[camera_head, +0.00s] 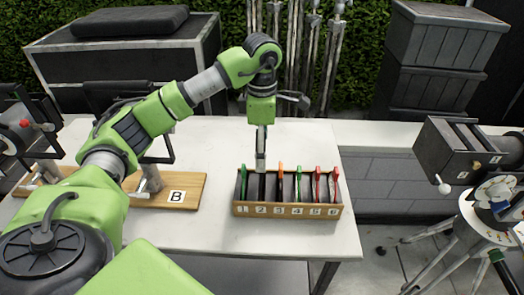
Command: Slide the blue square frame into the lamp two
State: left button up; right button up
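A wooden rack (287,212) with slots numbered 1 to 6 stands on the white table, holding upright coloured frames. A green one (243,182) is in slot 1, and orange, green and red edges show further right. No blue frame can be made out; slot 2 is partly behind my gripper. My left gripper (261,165) points straight down with its tips at the top of slot 2. Its fingers look close together, seen edge-on, and whether they hold anything is unclear. My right gripper is not in view. Which fixture is lamp two cannot be told.
A dark slotted box (446,152) with a white knob stands at right. Dark crates (440,50) are stacked behind. Light stands rise behind the table. The table's front middle is clear.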

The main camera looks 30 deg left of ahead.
pick_arm(q)
jog(key=shift+r, duration=0.1)
jog(key=shift+r+p, duration=0.9)
jog(key=shift+r, duration=0.25)
